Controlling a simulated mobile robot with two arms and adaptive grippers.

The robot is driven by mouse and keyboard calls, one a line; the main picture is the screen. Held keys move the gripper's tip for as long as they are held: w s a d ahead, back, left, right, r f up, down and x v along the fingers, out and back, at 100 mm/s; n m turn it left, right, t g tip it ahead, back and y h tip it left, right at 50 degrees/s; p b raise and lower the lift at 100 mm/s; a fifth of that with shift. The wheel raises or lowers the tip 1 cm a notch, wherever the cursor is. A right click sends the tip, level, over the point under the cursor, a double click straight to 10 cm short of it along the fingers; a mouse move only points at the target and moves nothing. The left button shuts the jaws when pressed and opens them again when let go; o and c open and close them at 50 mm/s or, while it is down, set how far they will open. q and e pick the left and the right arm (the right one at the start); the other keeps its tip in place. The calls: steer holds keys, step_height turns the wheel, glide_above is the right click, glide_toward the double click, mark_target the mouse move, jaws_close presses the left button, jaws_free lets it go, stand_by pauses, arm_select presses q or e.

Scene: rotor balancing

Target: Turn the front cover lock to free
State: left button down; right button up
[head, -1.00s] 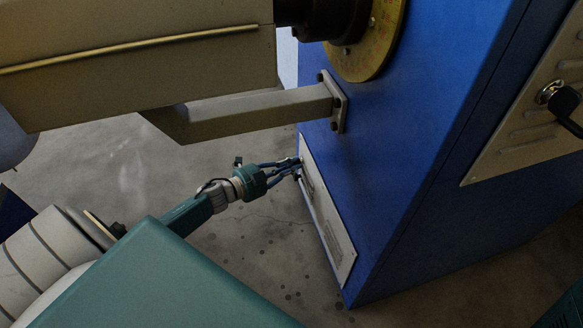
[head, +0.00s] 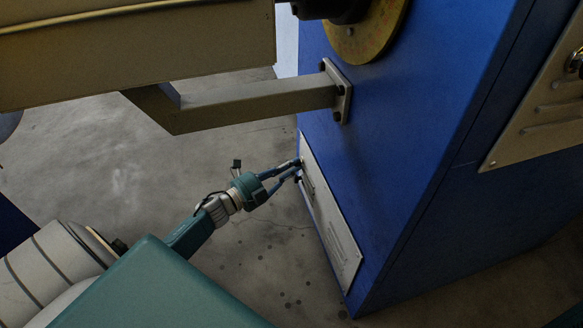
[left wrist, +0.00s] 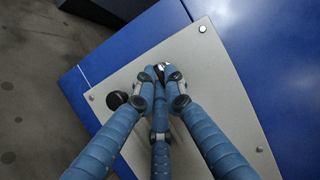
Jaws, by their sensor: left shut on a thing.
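The front cover (head: 338,236) is a pale grey plate low on the blue machine housing; it fills the middle of the left wrist view (left wrist: 204,52). My left gripper (head: 299,168) reaches the cover's upper end. In the left wrist view its blue fingers (left wrist: 165,76) come together on a small, shiny metallic piece, seemingly the front cover lock (left wrist: 171,69). The fingers hide most of it, so its turned position cannot be told. A black round knob (left wrist: 117,99) sits beside the fingers, apart from the grip. My right gripper is not in view.
A beige beam (head: 250,105) bolted to the housing runs above my left arm. A yellow disc (head: 368,35) is above it. Another beige panel (head: 540,115) is on the housing's right face. The concrete floor (head: 100,165) is clear at left.

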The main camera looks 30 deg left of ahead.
arm_select(q)
steer(key=shift+d, duration=0.1)
steer(key=c, duration=2.1)
jaws_free()
steer(key=v, duration=1.2)
